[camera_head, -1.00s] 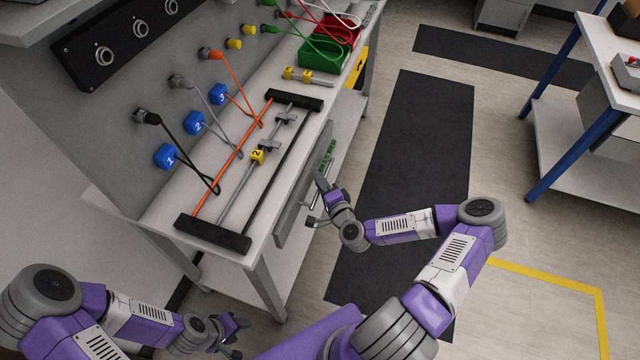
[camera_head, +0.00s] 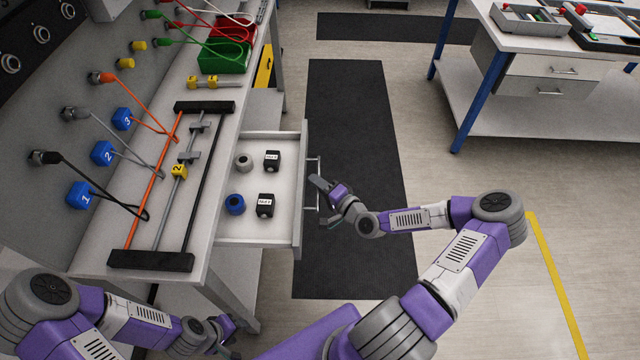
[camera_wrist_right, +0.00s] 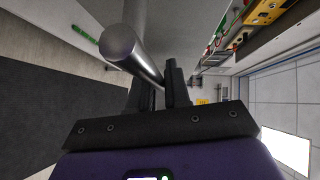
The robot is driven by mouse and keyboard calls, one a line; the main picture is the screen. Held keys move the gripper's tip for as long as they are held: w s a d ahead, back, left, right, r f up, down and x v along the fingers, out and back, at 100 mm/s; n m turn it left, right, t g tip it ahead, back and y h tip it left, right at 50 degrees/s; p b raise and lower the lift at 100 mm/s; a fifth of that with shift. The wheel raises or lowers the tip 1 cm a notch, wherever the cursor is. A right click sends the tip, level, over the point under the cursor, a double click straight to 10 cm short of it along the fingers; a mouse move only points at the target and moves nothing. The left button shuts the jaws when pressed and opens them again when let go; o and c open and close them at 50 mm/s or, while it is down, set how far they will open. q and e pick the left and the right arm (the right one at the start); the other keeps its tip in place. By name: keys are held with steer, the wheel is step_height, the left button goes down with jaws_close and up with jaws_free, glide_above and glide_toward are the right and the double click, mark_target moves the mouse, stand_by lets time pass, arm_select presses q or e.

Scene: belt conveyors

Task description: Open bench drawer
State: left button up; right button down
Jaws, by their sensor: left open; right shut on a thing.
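The bench drawer (camera_head: 250,232) stands pulled out from the bench's right side in the head view. It holds two black labelled blocks (camera_head: 272,160), a grey round part (camera_head: 243,161) and a blue round part (camera_head: 235,204). My right gripper (camera_head: 324,198) is at the drawer's front, shut on its bar handle (camera_head: 312,170). In the right wrist view the metal handle (camera_wrist_right: 130,45) passes between the fingers (camera_wrist_right: 160,90). My left gripper (camera_head: 230,335) is open and empty, low at the bottom left, near the bench leg.
A dark floor mat (camera_head: 350,130) lies right of the drawer. Another table (camera_head: 590,45) stands at the far right.

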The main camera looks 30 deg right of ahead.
steer(key=shift+s+d, duration=0.1)
steer(key=shift+d, duration=0.1)
steer(key=c, duration=1.2)
jaws_free()
steer(key=p+v, duration=0.1)
steer(key=v, duration=0.6)
steer(key=shift+s+p, duration=0.3)
steer(key=shift+d, duration=0.1)
